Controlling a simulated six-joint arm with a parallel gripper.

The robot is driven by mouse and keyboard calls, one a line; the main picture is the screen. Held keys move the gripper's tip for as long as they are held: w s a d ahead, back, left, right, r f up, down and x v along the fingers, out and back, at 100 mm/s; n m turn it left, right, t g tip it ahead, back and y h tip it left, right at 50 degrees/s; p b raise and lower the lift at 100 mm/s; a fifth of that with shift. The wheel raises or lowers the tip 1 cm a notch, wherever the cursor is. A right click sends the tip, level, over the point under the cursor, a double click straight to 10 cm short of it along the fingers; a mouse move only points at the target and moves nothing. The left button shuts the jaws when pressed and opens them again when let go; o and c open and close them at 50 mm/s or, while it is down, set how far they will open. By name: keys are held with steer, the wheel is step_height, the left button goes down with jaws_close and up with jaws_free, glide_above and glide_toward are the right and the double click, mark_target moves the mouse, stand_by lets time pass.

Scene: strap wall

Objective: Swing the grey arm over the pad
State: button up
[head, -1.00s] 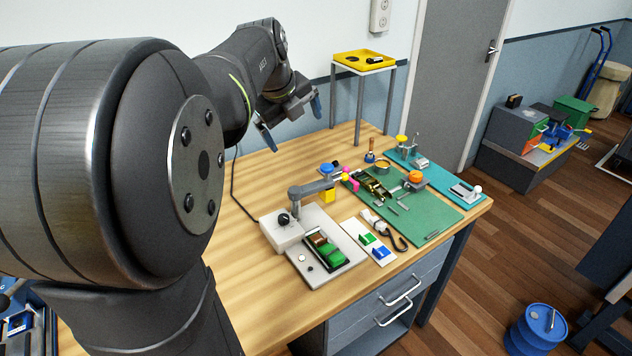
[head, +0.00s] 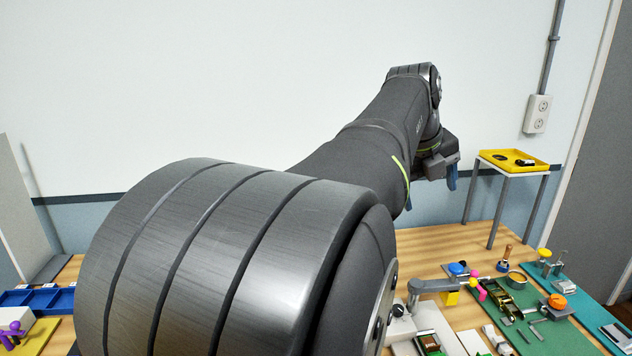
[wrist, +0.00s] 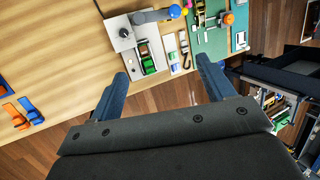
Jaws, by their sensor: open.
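The grey arm (head: 432,286) is a thick swinging bar on a pale base (head: 402,326). In the wrist view the grey arm (wrist: 153,16) shows at the top, beside a black knob (wrist: 124,32). A green and brown piece (wrist: 147,60) lies on the base, apart from the arm; I cannot tell which surface is the pad. My gripper (wrist: 162,68) is open and empty, high above the table.
A green mat (head: 535,330) with a brass ratchet and small parts lies right of the base. A yellow tray (head: 513,161) stands on tall legs behind. Blue bins (head: 40,299) are at far left. Bare wood (wrist: 50,60) lies left of the base.

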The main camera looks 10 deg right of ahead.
steer(key=shift+w+d+f, duration=0.1)
steer(key=shift+w+f, duration=0.05)
steer(key=c, duration=0.7)
steer(key=w+d+f+n, duration=0.2)
steer(key=shift+n+g, duration=0.4)
steer(key=c, duration=0.7)
steer(key=w+d+f+n, duration=0.1)
steer(key=n, duration=0.1)
steer(key=w+d+f+n+g, duration=0.1)
steer(key=w+f+n, duration=0.1)
steer(key=w+d+f+n, duration=0.2)
steer(key=shift+d+f+n+g+h, duration=0.1)
steer(key=shift+f+n+g+h, duration=0.05)
steer(key=shift+n+g+h, duration=0.15)
jaws_close()
steer(key=w+d+f+n+g+h, duration=0.1)
steer(key=w+d+f+n, duration=0.25)
steer(key=f+n, duration=0.25)
steer(key=w+d+f+n+g, duration=0.2)
steer(key=w+d+f+n, duration=0.15)
steer(key=f+n, duration=0.35)
steer(key=s+r+x, duration=0.1)
steer(key=s+x, duration=0.1)
steer(key=x, duration=0.9)
steer(key=shift+s+d+f, duration=0.25)
steer(key=shift+d+f, duration=0.05)
steer(key=shift+d, duration=0.15)
